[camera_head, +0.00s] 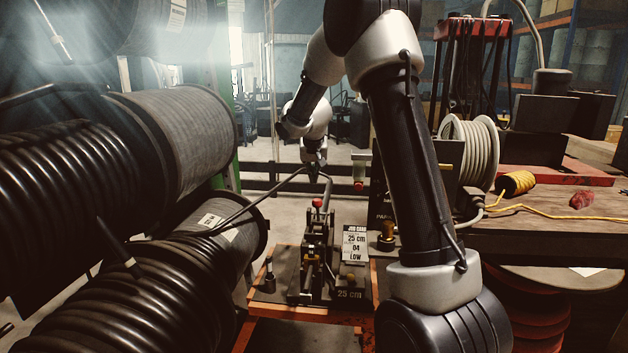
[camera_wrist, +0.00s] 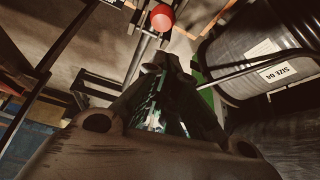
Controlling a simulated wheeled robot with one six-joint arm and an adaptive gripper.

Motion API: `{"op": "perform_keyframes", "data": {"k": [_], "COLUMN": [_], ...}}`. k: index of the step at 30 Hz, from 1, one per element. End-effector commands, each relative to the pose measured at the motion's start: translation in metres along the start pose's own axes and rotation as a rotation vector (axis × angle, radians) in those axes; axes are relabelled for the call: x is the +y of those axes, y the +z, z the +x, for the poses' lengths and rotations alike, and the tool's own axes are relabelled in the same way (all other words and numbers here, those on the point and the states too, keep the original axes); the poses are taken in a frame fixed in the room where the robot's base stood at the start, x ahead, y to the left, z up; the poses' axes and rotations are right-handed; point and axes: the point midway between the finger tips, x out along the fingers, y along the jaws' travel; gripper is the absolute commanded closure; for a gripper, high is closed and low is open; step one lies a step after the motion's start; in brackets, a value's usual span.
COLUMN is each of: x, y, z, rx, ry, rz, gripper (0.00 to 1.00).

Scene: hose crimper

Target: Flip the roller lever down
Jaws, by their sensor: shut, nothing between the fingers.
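The crimping machine (camera_head: 318,255) stands on a small orange-edged stand. A lever with a red ball knob (camera_head: 317,203) rises from its top; the red ball also shows at the top of the wrist view (camera_wrist: 162,18). A grey bent rod (camera_head: 327,187) stands up just behind and right of the knob. I cannot tell which of these is the roller lever. My gripper (camera_head: 314,168) points down above and behind the knob, apart from the red ball. In the wrist view my gripper (camera_wrist: 165,65) is shut and empty, its fingers partly in shadow.
Large reels of black hose (camera_head: 60,185) fill the left side. A thin dark hose (camera_head: 262,200) runs from them towards the gripper area. A wooden bench (camera_head: 560,225) with a cable reel (camera_head: 478,152) stands right.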

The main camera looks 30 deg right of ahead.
Motion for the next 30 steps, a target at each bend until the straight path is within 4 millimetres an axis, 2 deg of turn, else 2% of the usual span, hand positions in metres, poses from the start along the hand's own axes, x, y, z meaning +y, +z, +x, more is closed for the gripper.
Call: {"op": "perform_keyframes", "data": {"k": [3, 8, 26, 28, 30], "x": [-0.001, -0.002, -0.001, 0.003, 0.012], "y": [0.006, 0.010, 0.011, 0.018, 0.042], "z": [-0.015, -0.024, -0.025, -0.025, -0.019], "rx": [0.001, 0.001, -0.002, -0.027, -0.094], "ry": [0.000, 0.000, 0.002, 0.017, 0.037], "rz": [0.001, 0.000, -0.027, -0.082, -0.143], "gripper": [1.00, 1.00, 1.00, 1.00, 1.00]}}
